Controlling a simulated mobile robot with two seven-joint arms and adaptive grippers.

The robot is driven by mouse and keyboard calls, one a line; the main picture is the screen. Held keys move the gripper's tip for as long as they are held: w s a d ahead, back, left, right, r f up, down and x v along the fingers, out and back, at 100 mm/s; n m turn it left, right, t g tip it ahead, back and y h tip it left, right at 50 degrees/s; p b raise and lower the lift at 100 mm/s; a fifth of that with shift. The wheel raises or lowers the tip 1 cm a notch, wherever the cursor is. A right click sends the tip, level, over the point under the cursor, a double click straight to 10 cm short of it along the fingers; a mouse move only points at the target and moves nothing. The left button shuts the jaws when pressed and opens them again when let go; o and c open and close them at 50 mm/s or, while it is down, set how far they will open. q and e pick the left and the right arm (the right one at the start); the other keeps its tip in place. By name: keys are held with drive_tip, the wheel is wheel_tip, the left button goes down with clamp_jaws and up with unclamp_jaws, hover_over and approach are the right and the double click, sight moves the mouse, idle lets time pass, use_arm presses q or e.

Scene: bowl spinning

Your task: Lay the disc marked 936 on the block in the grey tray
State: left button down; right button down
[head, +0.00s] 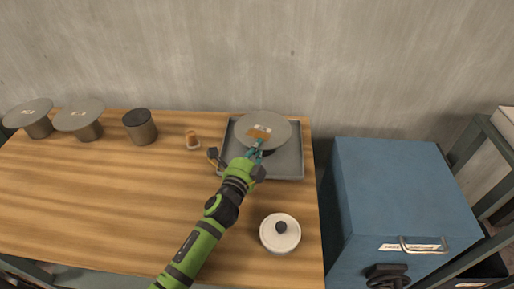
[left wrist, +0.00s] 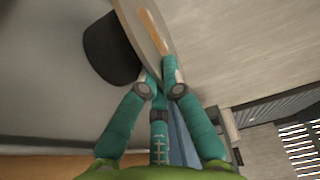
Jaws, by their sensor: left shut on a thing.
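A round grey disc (head: 276,122) with an orange-brown label is over the grey tray (head: 290,165); its number is too small to read. My left gripper (head: 257,148) is shut on the disc's near edge. In the left wrist view, the fingers (left wrist: 162,82) pinch the rim of the disc (left wrist: 142,22). The dark round block (left wrist: 108,50) shows right under the disc in that view. I cannot tell whether the disc rests on it or is just above it. In the head view the disc hides most of the block. My right gripper is not in view.
Two grey discs sit on stands at the far left (head: 30,108) (head: 80,111). A bare dark cylinder (head: 140,130) stands beside them. A white lidded pot (head: 280,236) is in front. A blue cabinet (head: 400,195) is right.

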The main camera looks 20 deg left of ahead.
use_arm(q)
drive_tip(key=shift+f, duration=0.15)
drive_tip(key=c, duration=1.4)
unclamp_jaws()
drive_tip(key=shift+r, duration=0.3)
drive_tip(key=s, duration=0.7)
drive_tip(key=s+a+b, duration=0.1)
drive_tip(key=s, duration=0.2)
drive_tip(key=shift+s+a+f, duration=0.1)
drive_tip(key=shift+s+f, duration=0.15)
drive_tip(key=shift+s, duration=0.1)
drive_tip(key=shift+s+r, duration=0.1)
drive_tip(key=shift+s, duration=0.55)
